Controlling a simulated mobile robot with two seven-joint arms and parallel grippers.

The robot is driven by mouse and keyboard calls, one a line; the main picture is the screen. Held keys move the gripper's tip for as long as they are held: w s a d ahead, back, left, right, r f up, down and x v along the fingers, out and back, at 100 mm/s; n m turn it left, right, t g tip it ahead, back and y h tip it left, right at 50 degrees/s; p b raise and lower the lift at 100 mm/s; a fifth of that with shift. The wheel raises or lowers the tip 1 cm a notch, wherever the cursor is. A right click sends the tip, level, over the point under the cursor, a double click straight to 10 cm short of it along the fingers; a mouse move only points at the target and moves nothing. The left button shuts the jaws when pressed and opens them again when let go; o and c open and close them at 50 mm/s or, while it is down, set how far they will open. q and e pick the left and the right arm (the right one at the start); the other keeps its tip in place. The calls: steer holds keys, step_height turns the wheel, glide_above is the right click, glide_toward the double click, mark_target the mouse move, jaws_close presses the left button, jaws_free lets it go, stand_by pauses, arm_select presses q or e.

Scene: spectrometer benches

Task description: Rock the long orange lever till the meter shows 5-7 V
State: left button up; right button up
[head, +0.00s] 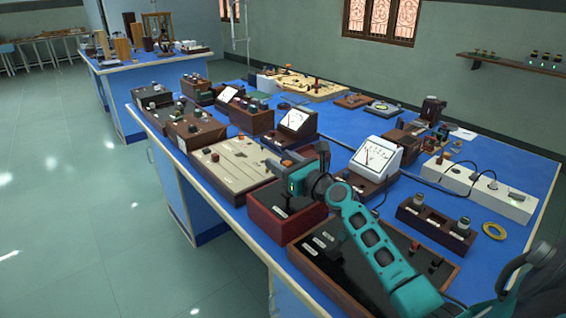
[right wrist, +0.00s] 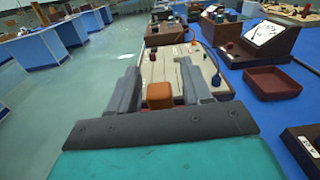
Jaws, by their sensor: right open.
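The orange lever's block-like end (right wrist: 159,95) shows in the right wrist view between the two grey fingers of my right gripper (right wrist: 158,78). The fingers stand apart, with a visible gap to the orange end on each side. In the head view my right gripper (head: 280,163) is over a dark red box with a black top (head: 286,228), and it and the arm hide the lever. A white meter (head: 376,155) and a dark-based meter (head: 297,121) stand behind; the readings are too small to tell, and I cannot tell which one belongs to the lever. My left gripper is not in view.
A pale panel board (head: 225,165) lies left of the red box. A black-topped box (head: 330,275) with terminals sits under my right forearm. A white strip (head: 480,187), a brown box (head: 437,222) and a yellow ring (head: 494,231) are to the right. Bare blue bench shows between them.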

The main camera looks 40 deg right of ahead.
steer(key=s+d, duration=0.1)
steer(key=s, duration=1.2)
steer(key=shift+w, duration=0.1)
